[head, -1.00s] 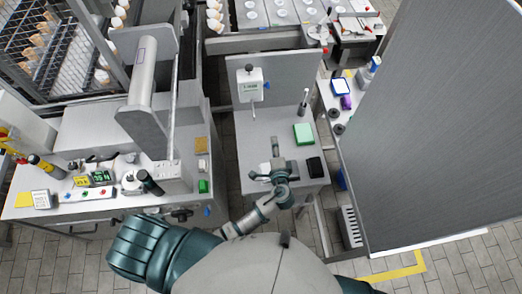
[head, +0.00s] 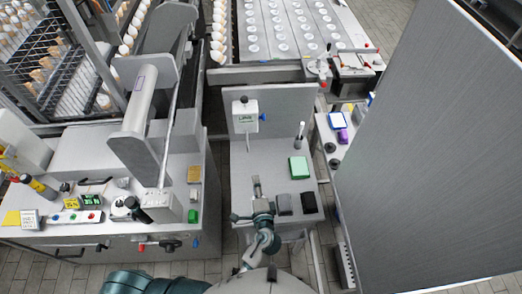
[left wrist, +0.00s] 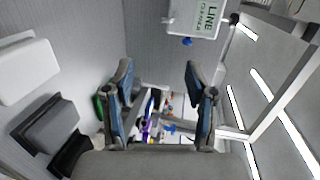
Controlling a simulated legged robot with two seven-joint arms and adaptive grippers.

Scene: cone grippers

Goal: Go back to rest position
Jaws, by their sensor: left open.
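My left gripper (head: 257,184) is over the front left part of the small grey table (head: 245,160), its fingers pointing away from me. In the left wrist view its two fingers (left wrist: 158,82) stand wide apart with nothing held between them. A dark grey block (head: 284,205) and a black block (head: 308,203) lie on the table just right of the gripper. My right gripper is not in view.
A white box with a "LINE" label (head: 245,115) hangs on the table's back panel. A bench with instruments (head: 100,225) stands left. A large grey panel (head: 430,150) blocks the right side. A thin upright tool (head: 299,133) stands near the back.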

